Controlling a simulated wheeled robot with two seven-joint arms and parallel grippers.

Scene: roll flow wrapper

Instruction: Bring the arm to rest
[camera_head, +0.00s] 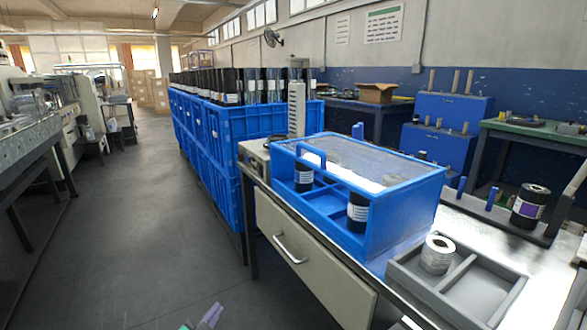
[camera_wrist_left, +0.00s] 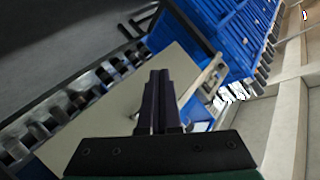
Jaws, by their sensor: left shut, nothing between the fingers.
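My left gripper (camera_head: 210,316) shows only as its fingertips at the bottom edge of the head view, above the grey floor and left of the workbench. In the left wrist view its two dark fingers (camera_wrist_left: 157,78) lie together, shut, with nothing between them. It touches nothing that I can see. My right gripper is not seen in either view.
A blue box (camera_head: 400,215) with black rolls (camera_head: 358,212) stands on the workbench. A grey tray (camera_head: 455,312) holds a white roll (camera_head: 437,254). A dark roll (camera_head: 530,206) stands at right. Blue crates (camera_head: 203,130) line the aisle; the floor (camera_head: 140,220) is clear.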

